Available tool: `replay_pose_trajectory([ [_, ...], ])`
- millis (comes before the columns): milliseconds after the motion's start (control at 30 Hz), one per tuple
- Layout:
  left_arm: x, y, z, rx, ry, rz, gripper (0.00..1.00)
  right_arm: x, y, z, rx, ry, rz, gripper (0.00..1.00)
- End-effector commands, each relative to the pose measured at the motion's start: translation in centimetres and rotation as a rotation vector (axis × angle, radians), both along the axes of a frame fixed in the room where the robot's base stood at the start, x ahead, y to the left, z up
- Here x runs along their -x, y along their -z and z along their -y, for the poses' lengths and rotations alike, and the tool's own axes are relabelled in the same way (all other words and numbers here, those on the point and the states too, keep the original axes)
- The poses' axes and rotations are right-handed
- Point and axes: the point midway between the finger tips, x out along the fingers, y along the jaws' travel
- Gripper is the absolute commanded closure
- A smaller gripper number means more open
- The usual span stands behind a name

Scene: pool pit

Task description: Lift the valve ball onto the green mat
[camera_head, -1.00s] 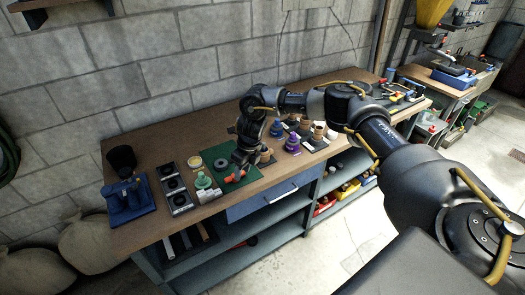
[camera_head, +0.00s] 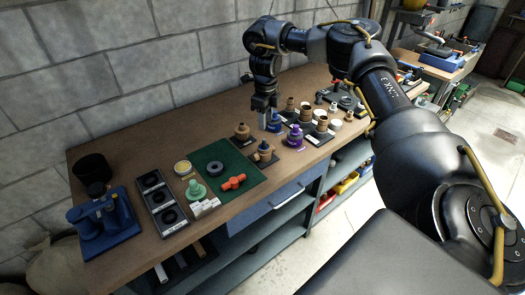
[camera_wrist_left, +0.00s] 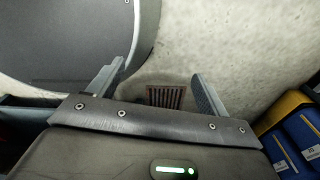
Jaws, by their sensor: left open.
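The green mat (camera_head: 244,165) lies on the workbench. A grey ring (camera_head: 213,169) and an orange-red handled part (camera_head: 233,182) lie on it. I cannot tell for sure which piece is the valve ball. My right gripper (camera_head: 264,115) points down at the back right of the mat, beside a blue fitting (camera_head: 274,122); its fingers are too small to tell whether they are open or hold anything. My left gripper (camera_wrist_left: 157,88) is open and empty in the left wrist view, over the floor and away from the bench.
Brass-coloured fittings (camera_head: 242,133) stand near the mat's right side, with a purple fitting (camera_head: 295,138) and several others farther right. A green knobbed part (camera_head: 195,190), a black tray with round seats (camera_head: 160,201) and a blue fixture (camera_head: 104,222) stand left.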

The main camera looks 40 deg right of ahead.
Motion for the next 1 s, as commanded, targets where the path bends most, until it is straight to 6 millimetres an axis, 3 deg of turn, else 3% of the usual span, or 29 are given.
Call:
replay_pose_trajectory([
  [200, 0.7, 0.4, 0.0, 0.0, 0.0, -0.01, 0.22, 0.1, 3.5, 0.1, -0.001, 0.003, -0.003, 0.61],
  [500, -2.1, 0.0, 0.2, 0.003, 0.0, 0.029, 0.22, 0.2, 4.5, 0.1, 0.001, 0.004, -0.003, 0.61],
  [800, -0.9, -1.9, 0.2, 0.003, 0.001, 0.014, 0.22, 0.1, 8.5, -0.3, 0.001, 0.003, -0.003, 0.61],
  [1000, -0.7, -1.9, 0.2, 0.002, 0.001, 0.011, 0.22, 0.0, 9.4, -0.3, 0.0, 0.004, 0.0, 0.61],
])
